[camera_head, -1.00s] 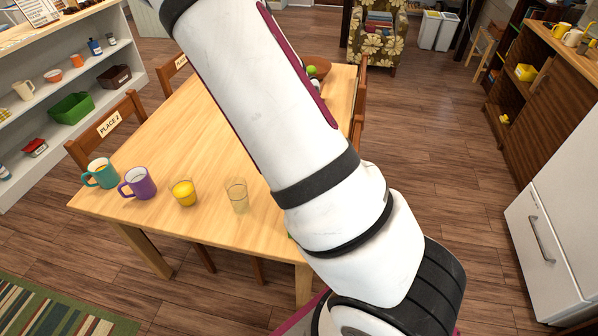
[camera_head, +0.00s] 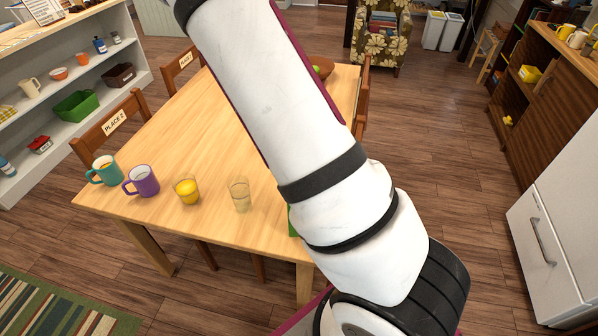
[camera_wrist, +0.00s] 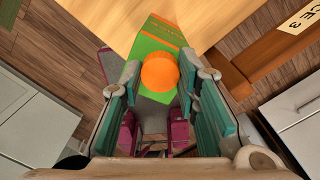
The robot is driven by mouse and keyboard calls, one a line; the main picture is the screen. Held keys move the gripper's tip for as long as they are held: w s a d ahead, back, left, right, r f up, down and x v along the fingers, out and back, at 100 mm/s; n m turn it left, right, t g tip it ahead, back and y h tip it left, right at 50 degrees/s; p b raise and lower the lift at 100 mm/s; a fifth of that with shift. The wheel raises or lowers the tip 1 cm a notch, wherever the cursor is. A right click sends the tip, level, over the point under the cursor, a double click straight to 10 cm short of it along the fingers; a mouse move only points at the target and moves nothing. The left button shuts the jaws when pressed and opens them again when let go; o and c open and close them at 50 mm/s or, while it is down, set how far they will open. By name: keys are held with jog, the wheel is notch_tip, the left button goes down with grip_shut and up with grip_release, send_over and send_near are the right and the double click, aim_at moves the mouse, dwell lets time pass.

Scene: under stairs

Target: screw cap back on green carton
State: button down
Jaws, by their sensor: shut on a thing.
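The green carton (camera_wrist: 155,50) is in the wrist view, standing at the edge of the wooden table, with an orange band across it. In the head view only a green sliver of it (camera_head: 292,222) shows beside my arm. The round orange cap (camera_wrist: 160,72) is between the fingertips of my gripper (camera_wrist: 160,76), which is shut on it. From above, the cap overlaps the carton's top. I cannot tell whether it touches the carton's neck, which is hidden beneath it. My gripper is hidden behind my arm in the head view.
A fruit bowl (camera_head: 323,68) sits at the far end. A chair back (camera_wrist: 272,52) is near the carton.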

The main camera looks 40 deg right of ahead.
jog(key=shift+m, duration=0.3)
jog(key=c, duration=1.1)
grip_release()
jog(key=o, duration=0.5)
jog(key=shift+c, duration=0.2)
